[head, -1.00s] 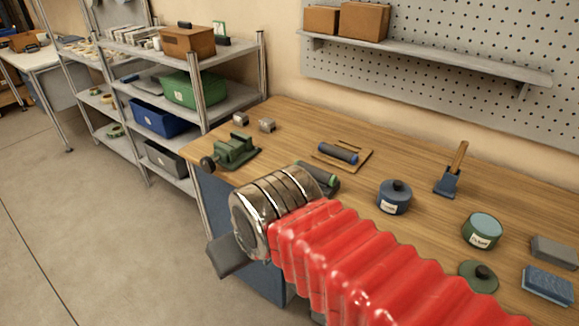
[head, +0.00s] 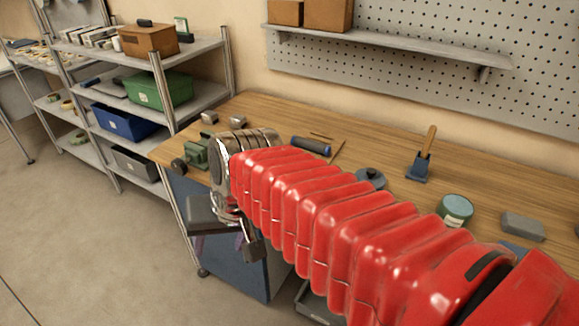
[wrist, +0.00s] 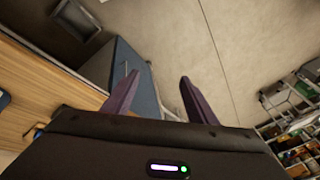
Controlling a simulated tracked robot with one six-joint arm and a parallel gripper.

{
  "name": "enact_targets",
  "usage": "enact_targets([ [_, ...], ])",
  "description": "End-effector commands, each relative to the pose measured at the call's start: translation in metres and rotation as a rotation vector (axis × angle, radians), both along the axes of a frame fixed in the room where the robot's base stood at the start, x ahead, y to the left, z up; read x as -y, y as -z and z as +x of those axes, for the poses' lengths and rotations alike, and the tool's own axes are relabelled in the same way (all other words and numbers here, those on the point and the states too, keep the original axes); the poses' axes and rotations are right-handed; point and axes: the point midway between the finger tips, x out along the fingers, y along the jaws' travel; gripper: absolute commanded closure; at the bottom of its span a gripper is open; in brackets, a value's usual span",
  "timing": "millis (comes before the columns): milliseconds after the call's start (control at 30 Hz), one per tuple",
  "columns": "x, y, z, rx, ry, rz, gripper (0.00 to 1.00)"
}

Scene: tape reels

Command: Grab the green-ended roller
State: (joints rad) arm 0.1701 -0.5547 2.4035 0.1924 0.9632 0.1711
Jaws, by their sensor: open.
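The green-ended roller is not visible in either current view. One second ago, a roller with a green end showed on the bench beside my arm's metal wrist; my red-sleeved arm now covers that spot. Another dark roller with a blue end (head: 310,146) lies on the bench beyond my arm. My gripper (wrist: 159,78) is open and empty in the wrist view, its two purple fingers apart. It faces the floor and the blue cabinet side, off the bench's front edge.
Metal shelves with bins (head: 125,122) stand left. Open floor (head: 70,230) lies in front.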

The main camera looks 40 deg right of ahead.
Motion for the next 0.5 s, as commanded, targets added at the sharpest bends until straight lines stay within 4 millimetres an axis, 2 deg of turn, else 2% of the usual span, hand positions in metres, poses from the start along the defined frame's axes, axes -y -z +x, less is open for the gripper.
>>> enact_targets([
  [267,0.035,0.011,0.035,-0.120,0.374,0.282,0.48],
  [500,0.079,0.020,0.066,-0.192,0.690,0.540,0.48],
])
